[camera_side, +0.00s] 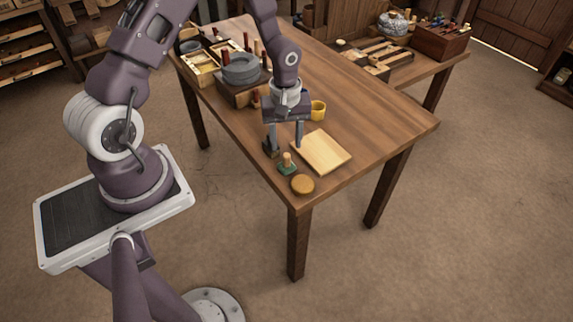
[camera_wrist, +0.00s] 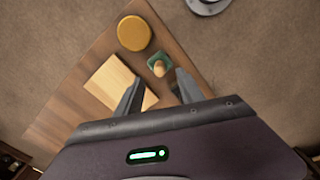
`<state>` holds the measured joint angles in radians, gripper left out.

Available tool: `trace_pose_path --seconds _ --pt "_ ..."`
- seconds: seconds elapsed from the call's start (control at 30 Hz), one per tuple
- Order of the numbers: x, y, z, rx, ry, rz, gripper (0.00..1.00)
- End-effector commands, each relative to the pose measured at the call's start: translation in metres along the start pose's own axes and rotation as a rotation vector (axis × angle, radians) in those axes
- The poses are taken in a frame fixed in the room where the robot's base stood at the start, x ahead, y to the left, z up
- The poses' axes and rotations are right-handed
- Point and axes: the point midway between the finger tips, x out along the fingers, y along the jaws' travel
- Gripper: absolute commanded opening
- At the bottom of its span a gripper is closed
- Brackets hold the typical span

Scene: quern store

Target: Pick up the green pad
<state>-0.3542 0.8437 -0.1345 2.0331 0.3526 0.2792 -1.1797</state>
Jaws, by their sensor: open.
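The green pad (camera_side: 287,170) is a small dark-green block with a pale wooden knob on top. It sits on the wooden table near the front corner, beside a light wooden board and a round tan disc. It also shows in the wrist view (camera_wrist: 160,62), just beyond my fingertips. My gripper (camera_side: 285,145) is open and empty, pointing down above the table, a little behind the pad. In the wrist view my gripper's fingers (camera_wrist: 157,84) are spread apart, with the pad ahead of the gap between them.
The light wooden board (camera_side: 323,151) lies right of the pad, and the round tan disc (camera_side: 303,184) lies in front of it. A wooden box with grey round stones (camera_side: 241,69) stands farther back. The table's right side is clear.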

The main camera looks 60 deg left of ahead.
Motion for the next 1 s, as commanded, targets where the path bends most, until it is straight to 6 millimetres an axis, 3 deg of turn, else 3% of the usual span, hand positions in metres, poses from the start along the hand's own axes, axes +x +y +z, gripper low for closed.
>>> trace_pose_path --seconds 0.33,0.6,0.83,1.0 --pt "0.058 0.000 0.000 0.003 -0.002 -0.004 0.45" --pt "0.065 0.001 0.000 0.004 0.000 -0.002 0.45" --pt "0.065 0.000 0.000 0.004 0.000 -0.002 0.02" --pt "0.065 0.000 0.000 0.004 0.000 -0.002 0.00"
